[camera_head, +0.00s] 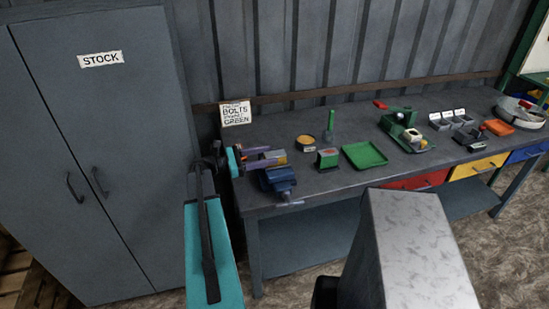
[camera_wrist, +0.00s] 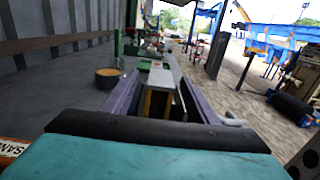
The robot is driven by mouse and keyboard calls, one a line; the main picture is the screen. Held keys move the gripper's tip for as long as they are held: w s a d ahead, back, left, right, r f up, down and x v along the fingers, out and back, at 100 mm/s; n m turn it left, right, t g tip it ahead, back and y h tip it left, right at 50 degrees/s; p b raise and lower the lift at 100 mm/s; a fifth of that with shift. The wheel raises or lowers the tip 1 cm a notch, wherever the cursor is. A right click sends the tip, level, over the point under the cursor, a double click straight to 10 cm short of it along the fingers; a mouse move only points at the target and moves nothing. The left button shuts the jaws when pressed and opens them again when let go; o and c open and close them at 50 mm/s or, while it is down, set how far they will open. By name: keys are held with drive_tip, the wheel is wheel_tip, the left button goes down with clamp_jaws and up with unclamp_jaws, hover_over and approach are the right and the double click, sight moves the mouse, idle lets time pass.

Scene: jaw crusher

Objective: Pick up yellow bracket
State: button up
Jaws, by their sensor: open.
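A small yellow piece with a grey top, which looks like the yellow bracket (camera_head: 279,157), is at the left end of the workbench, by the blue vise (camera_head: 278,180). In the wrist view the bracket (camera_wrist: 158,90) shows its grey top and yellow near side between my two purple fingers. My gripper (camera_head: 272,154) is open, its fingers pointing right along the bench, one on each side of the bracket. In the wrist view my gripper (camera_wrist: 155,82) has visible space beside the piece. Whether either finger touches it I cannot tell.
A sign (camera_head: 235,113) stands behind. A grey stock cabinet (camera_head: 100,180) is at left.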

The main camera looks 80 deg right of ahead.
sight(274, 153)
drive_tip(key=shift+p+x, duration=0.65)
drive_tip(key=shift+x, duration=1.1)
drive_tip(key=shift+a, duration=0.1)
drive_tip(key=shift+r, duration=0.15)
clamp_jaws()
